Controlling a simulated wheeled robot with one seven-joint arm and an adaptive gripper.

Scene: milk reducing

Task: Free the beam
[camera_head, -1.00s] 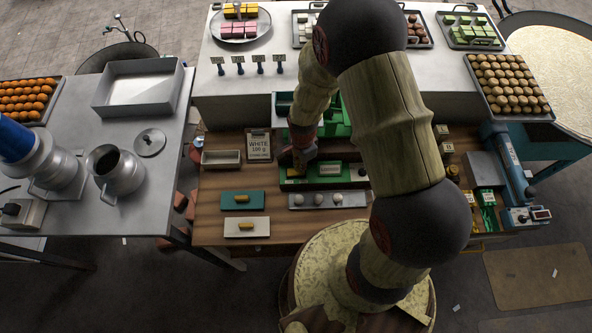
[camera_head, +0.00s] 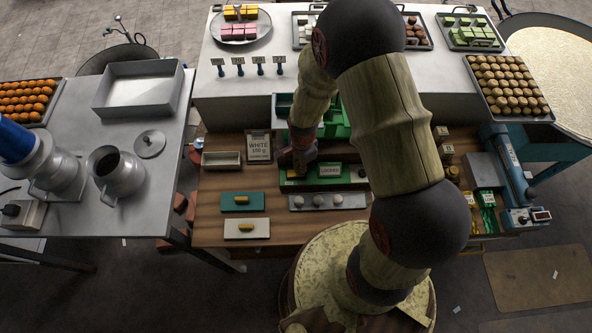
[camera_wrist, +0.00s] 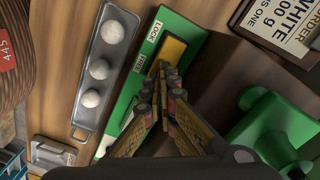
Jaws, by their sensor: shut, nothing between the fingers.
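The green lock panel (camera_wrist: 196,62) lies on the table with a white LOCK label (camera_wrist: 155,31) and a white FREE label (camera_wrist: 140,63). A yellow plate (camera_wrist: 174,47) sits beside the labels. My gripper (camera_wrist: 164,68) is shut and empty, its tips at the FREE-side end of the yellow plate; I cannot tell whether they touch. In the head view my gripper (camera_head: 296,170) points down at the left end of the green base, next to a sign (camera_head: 330,170) that seems to read LOCKED. The green balance (camera_wrist: 272,118) stands behind, partly hidden by my arm in the head view.
A grey tray with several white balls (camera_wrist: 99,69) lies alongside the panel. Teal (camera_head: 243,201) and white (camera_head: 247,228) plates with yellow pieces lie in front. Bare wood is free around them.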

